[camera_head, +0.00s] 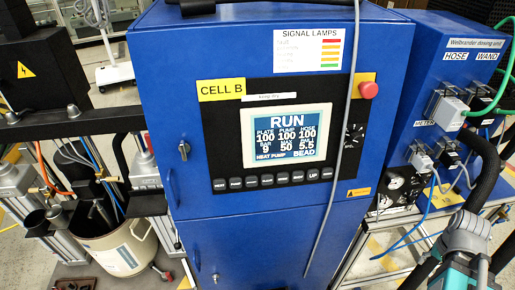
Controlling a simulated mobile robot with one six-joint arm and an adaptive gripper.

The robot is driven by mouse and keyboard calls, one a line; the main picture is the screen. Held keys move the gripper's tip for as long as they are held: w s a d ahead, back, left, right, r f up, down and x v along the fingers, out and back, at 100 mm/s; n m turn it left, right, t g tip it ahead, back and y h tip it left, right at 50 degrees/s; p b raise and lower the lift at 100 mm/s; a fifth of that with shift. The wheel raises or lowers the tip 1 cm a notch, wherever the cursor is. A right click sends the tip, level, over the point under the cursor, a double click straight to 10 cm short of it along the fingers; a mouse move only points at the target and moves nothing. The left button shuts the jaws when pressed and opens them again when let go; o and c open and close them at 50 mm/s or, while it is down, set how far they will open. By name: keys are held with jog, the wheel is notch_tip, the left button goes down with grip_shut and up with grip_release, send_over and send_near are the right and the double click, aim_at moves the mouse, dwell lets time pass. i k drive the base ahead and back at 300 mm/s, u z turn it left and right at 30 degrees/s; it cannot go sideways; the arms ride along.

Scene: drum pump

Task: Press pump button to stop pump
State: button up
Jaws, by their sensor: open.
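A blue control cabinet (260,240) marked CELL B fills the middle of the view. Its black panel holds a lit screen (287,134) reading RUN, with PLATE 100, PUMP 100, HOSE 100 and HEAT PUMP at the bottom. Below the screen runs a row of small dark buttons (267,180). The second from the left looks like the pump button (236,183), but its label is very small. A grey and teal part at the bottom right appears to be my arm. My gripper's fingertips do not show, and nothing covers the button row.
A red mushroom button (368,90) sits right of the screen. A thin grey cable (337,160) hangs down the cabinet front, right of the buttons. A blue dosing unit (440,75) with hoses stands at right. A drum (118,250) with pump gear stands at left.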

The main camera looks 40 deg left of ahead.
aim_at(234, 182)
jog(key=u, duration=1.05)
jog(key=k, duration=0.6)
jog(key=u, duration=0.45)
